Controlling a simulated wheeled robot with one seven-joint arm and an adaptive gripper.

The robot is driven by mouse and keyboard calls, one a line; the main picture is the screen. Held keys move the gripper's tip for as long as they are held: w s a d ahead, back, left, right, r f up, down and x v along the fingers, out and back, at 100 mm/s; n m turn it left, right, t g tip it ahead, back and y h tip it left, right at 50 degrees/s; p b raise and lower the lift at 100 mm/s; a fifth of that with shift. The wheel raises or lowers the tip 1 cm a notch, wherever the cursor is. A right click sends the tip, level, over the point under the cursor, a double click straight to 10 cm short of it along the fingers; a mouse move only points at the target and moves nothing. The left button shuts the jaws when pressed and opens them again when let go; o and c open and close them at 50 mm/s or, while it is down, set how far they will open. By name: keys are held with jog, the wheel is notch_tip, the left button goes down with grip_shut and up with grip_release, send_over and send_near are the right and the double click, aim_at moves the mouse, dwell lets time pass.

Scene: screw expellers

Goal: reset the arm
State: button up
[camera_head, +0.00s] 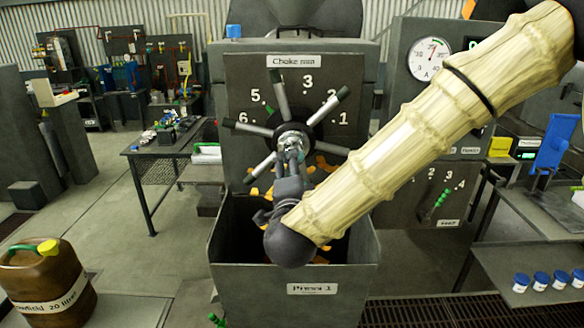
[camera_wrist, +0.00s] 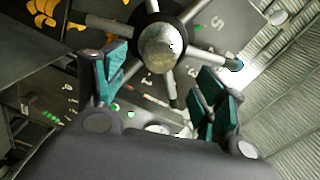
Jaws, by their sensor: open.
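My gripper (camera_head: 291,158) is in front of the spoked choke handwheel (camera_head: 280,92), close to its hub. My arm, in a pale ribbed sleeve, reaches down from the upper right to it. In the wrist view my gripper (camera_wrist: 160,88) has its two teal-padded fingers spread wide. The handwheel's silver hub (camera_wrist: 160,48) shows beyond and between them, with nothing held. Whether a finger touches the wheel I cannot tell. The lower spokes are partly hidden by my gripper and wrist.
The numbered choke panel (camera_head: 240,80) stands behind the wheel. Below is an open dark bin (camera_head: 330,278) labelled Press 1, with orange pieces near its top. A round gauge (camera_head: 428,58) and green lever (camera_head: 441,198) are at right. A brown jerrycan (camera_head: 40,285) stands at lower left.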

jog(key=shift+s, duration=0.15)
jog(key=shift+f, duration=0.1)
jog(key=s+d+f+n+g+y, duration=0.1)
jog(key=s+d+f+n+g, duration=0.25)
jog(key=f, duration=0.95)
jog(key=s+d+f+n+g, duration=0.25)
jog(key=s+f, duration=0.25)
jog(key=f, duration=0.8)
jog(key=s+d+f+n+g+y, duration=0.1)
jog(key=s+d+f+n+g, duration=0.2)
jog(key=f, duration=1)
jog(key=s+d+f+n+g, duration=0.2)
jog(key=s+d+f+g, duration=0.1)
jog(key=s, duration=0.6)
jog(key=s+d+f+n+g+h, duration=0.1)
jog(key=s+d+f+g, duration=0.2)
jog(key=s+d+f, duration=0.3)
jog(key=s+d+f+n+g+h, duration=0.1)
jog(key=s+d+f, duration=0.4)
jog(key=s, duration=0.8)
notch_tip(320, 180, down, 3)
jog(key=shift+s+f+n+g, duration=0.2)
jog(key=shift+s+n+g, duration=0.1)
jog(key=shift+n+g, duration=0.6)
